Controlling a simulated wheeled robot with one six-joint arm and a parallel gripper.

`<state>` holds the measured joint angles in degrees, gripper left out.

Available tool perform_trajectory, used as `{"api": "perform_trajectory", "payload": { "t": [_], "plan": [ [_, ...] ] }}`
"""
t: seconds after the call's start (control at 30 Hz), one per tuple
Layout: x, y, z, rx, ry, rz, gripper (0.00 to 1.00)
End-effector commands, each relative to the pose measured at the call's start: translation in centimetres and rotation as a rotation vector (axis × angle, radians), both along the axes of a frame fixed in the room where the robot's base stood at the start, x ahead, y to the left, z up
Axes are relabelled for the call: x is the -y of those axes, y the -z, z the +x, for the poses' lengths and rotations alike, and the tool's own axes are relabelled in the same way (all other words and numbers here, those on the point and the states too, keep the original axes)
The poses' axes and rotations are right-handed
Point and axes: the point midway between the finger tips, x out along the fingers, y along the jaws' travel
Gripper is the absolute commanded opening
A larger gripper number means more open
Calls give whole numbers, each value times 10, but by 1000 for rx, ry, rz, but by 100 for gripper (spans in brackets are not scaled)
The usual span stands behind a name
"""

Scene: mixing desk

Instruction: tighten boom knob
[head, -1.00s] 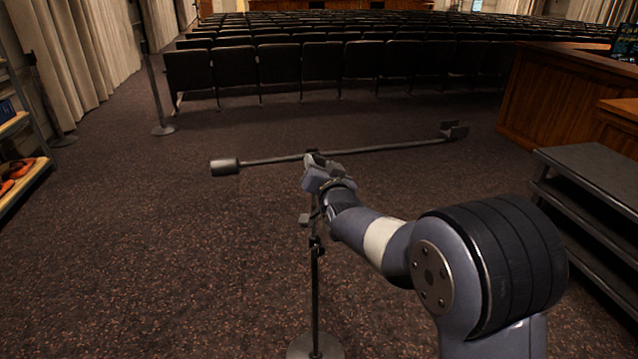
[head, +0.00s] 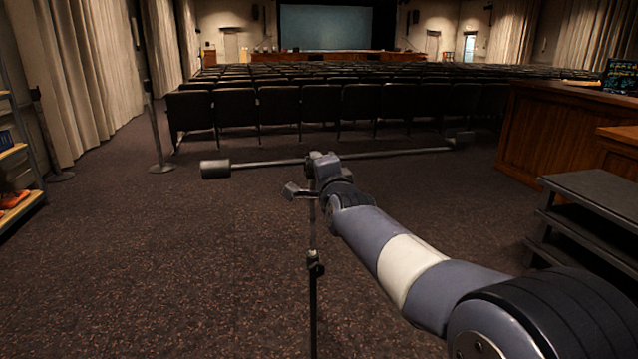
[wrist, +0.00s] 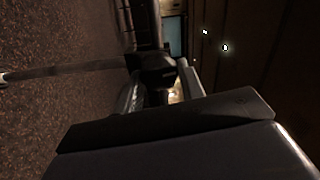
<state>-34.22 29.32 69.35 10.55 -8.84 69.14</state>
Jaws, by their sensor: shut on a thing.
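The microphone boom stand has a thin upright pole (head: 313,235) and a long, nearly level boom (head: 268,163) crossing its top. A dark cylindrical counterweight (head: 215,169) is at the boom's left end. My gripper (head: 316,166) is at the joint where boom and pole meet, and hides most of it. In the wrist view, the dark boom joint (wrist: 152,67) sits at the far end of my fingers, with the pole (wrist: 70,70) running left. My gripper (wrist: 160,88) is shut on the boom knob there; the knob itself is mostly hidden between the fingers.
Rows of dark seats (head: 340,106) stand beyond the boom. A wooden desk (head: 550,125) and dark steps (head: 595,205) are on the right. A thin post (head: 157,135) stands at left, near a shelf (head: 15,170). The carpet around the stand is open.

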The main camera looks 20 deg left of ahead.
Motion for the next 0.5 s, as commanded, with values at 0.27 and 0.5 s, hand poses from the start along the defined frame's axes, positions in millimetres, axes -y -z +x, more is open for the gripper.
{"api": "perform_trajectory", "payload": {
  "t": [0.27, 0.5],
  "plan": [
    [0, 3, 0, -76, 0, 119, 14],
    [0, 1, 0, -103, 0, 161, 14]
  ]
}}
